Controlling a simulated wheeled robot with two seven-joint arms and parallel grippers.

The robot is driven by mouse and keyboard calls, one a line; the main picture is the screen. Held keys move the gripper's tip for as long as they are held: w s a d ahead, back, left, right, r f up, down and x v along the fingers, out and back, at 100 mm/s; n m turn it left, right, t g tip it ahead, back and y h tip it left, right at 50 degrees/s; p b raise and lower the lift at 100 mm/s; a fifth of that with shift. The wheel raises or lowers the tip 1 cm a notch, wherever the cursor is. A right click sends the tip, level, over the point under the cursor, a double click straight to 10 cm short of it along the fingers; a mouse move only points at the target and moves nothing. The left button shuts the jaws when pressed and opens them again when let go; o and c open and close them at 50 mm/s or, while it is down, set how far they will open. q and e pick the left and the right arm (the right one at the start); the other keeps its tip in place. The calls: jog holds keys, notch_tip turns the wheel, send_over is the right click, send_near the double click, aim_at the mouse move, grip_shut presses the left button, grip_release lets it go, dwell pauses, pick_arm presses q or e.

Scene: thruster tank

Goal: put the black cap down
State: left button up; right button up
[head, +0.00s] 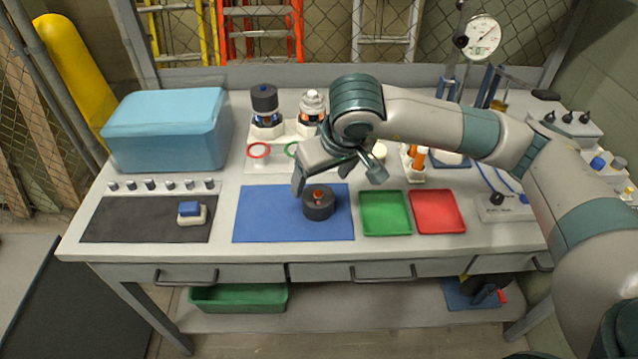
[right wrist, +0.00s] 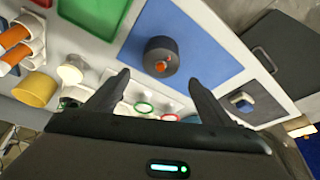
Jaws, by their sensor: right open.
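The black cap (head: 319,204) is a short dark cylinder with an orange-red piece at its centre. It rests on the right half of the blue mat (head: 265,225). In the right wrist view the black cap (right wrist: 161,57) lies beyond the fingertips, with clear space around it on the blue mat (right wrist: 205,40). My right gripper (head: 338,184) is above and behind the cap, with its fingers spread. In the right wrist view the right gripper (right wrist: 158,78) is open and empty. My left gripper is in neither view.
A green tray (head: 386,213) and a red tray (head: 437,212) lie right of the mat. A dark mat (head: 130,220) with a blue-and-white block (head: 192,212) is at left. A blue box (head: 167,128) stands behind it. A second dark-capped unit (head: 265,100) stands at the back.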

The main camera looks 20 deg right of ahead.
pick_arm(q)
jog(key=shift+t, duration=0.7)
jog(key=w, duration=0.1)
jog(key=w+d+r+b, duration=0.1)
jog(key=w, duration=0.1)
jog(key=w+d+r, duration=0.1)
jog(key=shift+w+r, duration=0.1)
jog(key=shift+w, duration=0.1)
pick_arm(e)
jog(key=v, duration=0.8)
jog(key=shift+r, duration=0.3)
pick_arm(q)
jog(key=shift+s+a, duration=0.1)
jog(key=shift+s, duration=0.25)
pick_arm(e)
jog(key=shift+s+d, duration=0.1)
